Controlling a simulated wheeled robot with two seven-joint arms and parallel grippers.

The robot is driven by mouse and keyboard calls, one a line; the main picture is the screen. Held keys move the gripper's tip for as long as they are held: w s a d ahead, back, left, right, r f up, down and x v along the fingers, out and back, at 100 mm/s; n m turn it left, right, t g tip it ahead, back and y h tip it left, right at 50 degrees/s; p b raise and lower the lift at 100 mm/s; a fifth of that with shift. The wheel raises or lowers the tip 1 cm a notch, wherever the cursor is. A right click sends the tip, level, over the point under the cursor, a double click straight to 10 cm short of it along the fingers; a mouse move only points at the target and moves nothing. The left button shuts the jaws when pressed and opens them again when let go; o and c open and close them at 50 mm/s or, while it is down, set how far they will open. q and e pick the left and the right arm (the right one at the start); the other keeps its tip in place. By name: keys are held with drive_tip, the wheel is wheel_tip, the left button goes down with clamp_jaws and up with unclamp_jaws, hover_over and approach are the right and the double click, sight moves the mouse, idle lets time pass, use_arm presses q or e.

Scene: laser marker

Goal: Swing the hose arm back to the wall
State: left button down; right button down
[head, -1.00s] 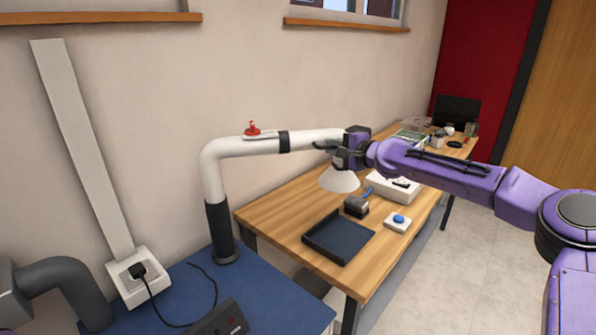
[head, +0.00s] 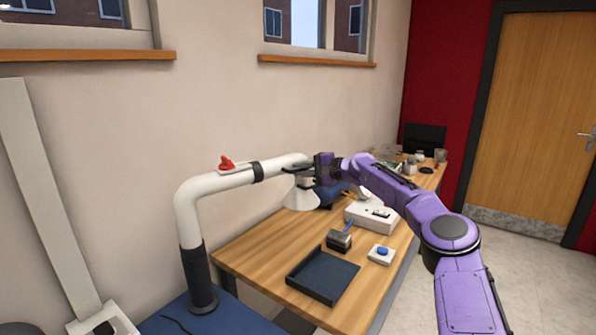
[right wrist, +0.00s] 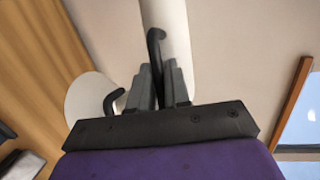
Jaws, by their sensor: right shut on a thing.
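The white hose arm (head: 238,181) rises from a black-sleeved post (head: 198,275) and reaches right along the wall. A red lever (head: 226,163) sits on its top. At its far end hangs a pale cone-shaped hood (head: 300,197), over the wooden table. My right gripper (head: 308,172) is at this end, beside the hood. In the right wrist view its fingers (right wrist: 159,75) are shut on a dark curved handle (right wrist: 155,45), with the white tube behind. The exact grip is partly hidden by the fingers. My left gripper is not in view.
The wooden table (head: 260,258) below holds a dark tray (head: 322,275), a blue-button box (head: 381,254), a small dark block (head: 339,240) and a white device (head: 371,216). The wall (head: 220,105) is behind the hose arm. Clear floor (head: 510,270) lies to the right.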

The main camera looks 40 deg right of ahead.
drive_tip(key=c, duration=1.2)
unclamp_jaws()
drive_tip(key=shift+w, duration=0.1)
drive_tip(key=shift+o, duration=0.2)
drive_tip(key=b+v, duration=0.2)
drive_tip(key=v, duration=0.8)
drive_tip(key=shift+s, duration=0.25)
drive_tip(key=shift+d, duration=0.1)
